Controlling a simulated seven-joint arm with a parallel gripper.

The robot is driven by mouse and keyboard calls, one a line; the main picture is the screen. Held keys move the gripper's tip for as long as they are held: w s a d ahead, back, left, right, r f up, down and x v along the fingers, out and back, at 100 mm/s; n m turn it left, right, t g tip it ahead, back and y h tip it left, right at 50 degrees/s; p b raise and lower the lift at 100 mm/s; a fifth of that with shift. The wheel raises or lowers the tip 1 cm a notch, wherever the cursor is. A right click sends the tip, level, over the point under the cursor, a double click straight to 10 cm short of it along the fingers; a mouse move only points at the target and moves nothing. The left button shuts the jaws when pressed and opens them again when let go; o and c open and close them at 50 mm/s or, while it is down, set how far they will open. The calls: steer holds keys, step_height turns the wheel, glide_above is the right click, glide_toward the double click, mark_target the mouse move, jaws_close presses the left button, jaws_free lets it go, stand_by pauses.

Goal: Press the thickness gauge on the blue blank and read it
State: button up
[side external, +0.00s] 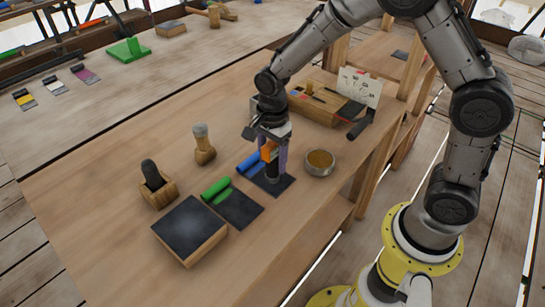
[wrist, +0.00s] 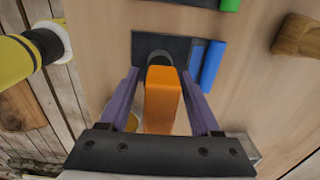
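The thickness gauge (side external: 268,151), an orange body on a dark round foot, stands upright on a dark mat (side external: 284,187). It also shows in the wrist view (wrist: 162,98). The blue blank (side external: 247,164) seems to be the blue roll and flat blue strip beside the gauge; the roll shows in the wrist view (wrist: 212,66). The foot's exact contact is hidden. My gripper (wrist: 160,78) points down with its purple fingers on either side of the gauge. Gaps show between both fingers and the orange body, so it looks open around it. Any reading on the gauge is not visible.
A green roll on a dark mat (side external: 240,210) lies to the left. A dark-topped block (side external: 190,228), a wooden holder (side external: 158,190) and a brush (side external: 203,147) stand further left. A round bowl (side external: 320,162) is close on the right; a wooden box (side external: 318,107) stands behind.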

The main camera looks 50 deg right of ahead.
steer(key=shift+o, duration=0.8)
step_height(320, 180, up, 14)
steer(key=shift+f, duration=0.2)
steer(key=s+d+r+n+t, duration=0.3)
steer(key=s+d+r+t, duration=0.1)
steer(key=s+r, duration=0.65)
steer(key=s+d+f+n+t, duration=0.1)
steer(key=s+f+n, duration=0.4)
steer(key=s+n, duration=0.5)
steer(key=shift+s+n+t, duration=0.3)
steer(key=shift+s+n, duration=0.1)
steer(key=shift+n, duration=2.1)
steer(key=shift+d, duration=0.1)
